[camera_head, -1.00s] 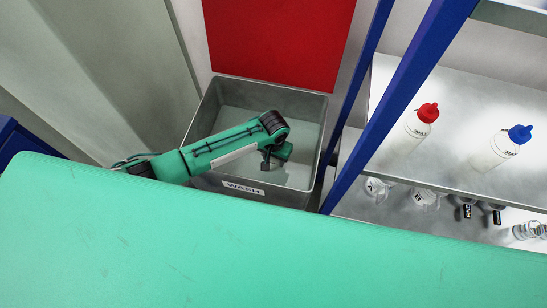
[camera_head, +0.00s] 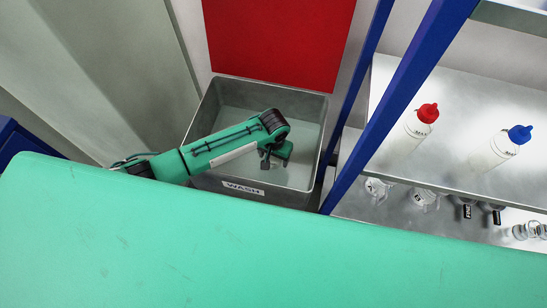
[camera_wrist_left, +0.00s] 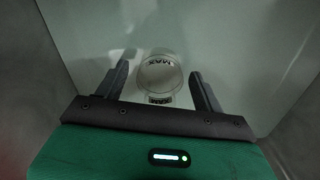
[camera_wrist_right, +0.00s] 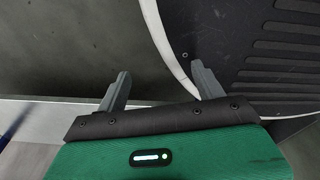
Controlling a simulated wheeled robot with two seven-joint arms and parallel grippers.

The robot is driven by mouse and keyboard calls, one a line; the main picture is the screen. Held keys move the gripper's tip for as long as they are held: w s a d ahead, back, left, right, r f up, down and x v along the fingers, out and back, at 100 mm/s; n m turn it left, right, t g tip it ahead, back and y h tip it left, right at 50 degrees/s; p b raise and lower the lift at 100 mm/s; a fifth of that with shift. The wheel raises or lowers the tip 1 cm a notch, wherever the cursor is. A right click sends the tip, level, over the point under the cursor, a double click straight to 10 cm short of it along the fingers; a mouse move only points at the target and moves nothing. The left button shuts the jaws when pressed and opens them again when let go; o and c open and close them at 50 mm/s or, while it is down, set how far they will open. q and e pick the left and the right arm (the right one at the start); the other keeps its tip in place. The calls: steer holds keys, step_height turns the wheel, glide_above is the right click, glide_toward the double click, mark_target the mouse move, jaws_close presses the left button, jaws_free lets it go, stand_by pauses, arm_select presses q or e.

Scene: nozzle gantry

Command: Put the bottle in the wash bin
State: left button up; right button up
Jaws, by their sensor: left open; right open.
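The grey wash bin (camera_head: 318,137), with a "WASH" label on its front, stands beyond the green surface. My left gripper (camera_head: 273,163) is inside the bin's outline in the head view, open and pointing down. In the left wrist view a clear bottle (camera_wrist_left: 160,72) with "MAX" lettering shows between and beyond the open fingers (camera_wrist_left: 158,78), against the bin's pale floor. I cannot tell whether it touches the floor. The bottle is hidden in the head view. My right gripper (camera_wrist_right: 160,70) is open and empty, and out of the head view.
A metal shelf (camera_head: 455,110) at the right holds a red-capped bottle (camera_head: 410,137) and a blue-capped bottle (camera_head: 492,152). Several clear vessels are on the level below. A blue post (camera_head: 385,110) stands between bin and shelf. The green surface (camera_head: 200,250) is bare.

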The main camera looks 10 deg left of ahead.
arm_select(q)
step_height(320, 180, up, 10)
steer(key=shift+f, duration=0.1)
steer(key=shift+r, duration=0.45)
arm_select(e)
steer(key=shift+s, duration=0.5)
steer(key=shift+a, duration=0.15)
